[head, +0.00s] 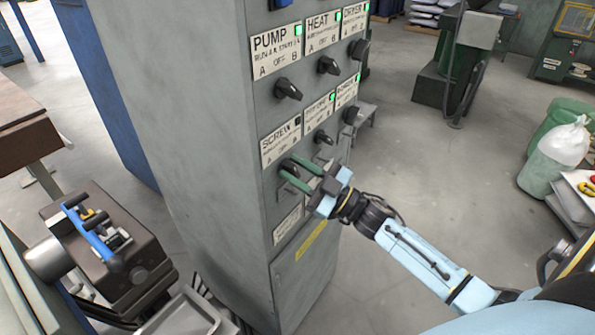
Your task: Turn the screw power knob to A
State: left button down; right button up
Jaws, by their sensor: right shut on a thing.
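The grey control cabinet (185,110) stands in the middle of the head view, with labelled knobs on its front panel. The SCREW label (281,141) is in the lower row at the left, with A and B positions marked. The black screw knob (288,166) sits just under that label. My right gripper (293,173) comes in from the right with green fingers and is shut on the screw knob; the fingers partly hide it, and I cannot tell exactly where its pointer stands. My left gripper is not in view.
Other black knobs are close by, including the PUMP knob (288,89) above and a knob (323,137) to the right. A brown machine with a blue handle (92,232) stands at the lower left. The floor (420,180) right of the cabinet is open.

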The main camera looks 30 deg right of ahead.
jog(key=shift+a+f+n+g+y, duration=0.1)
jog(key=shift+n+g+y, duration=0.4)
jog(key=shift+n, duration=0.8)
jog(key=shift+f+n+g+y, duration=0.1)
jog(key=shift+n+g+y, duration=0.4)
jog(key=shift+n, duration=0.8)
jog(key=shift+s, duration=0.1)
grip_shut()
jog(key=o, duration=0.6)
grip_release()
jog(key=shift+o, duration=0.2)
jog(key=b+v, duration=0.2)
jog(key=v, duration=1.1)
jog(key=shift+r, duration=0.25)
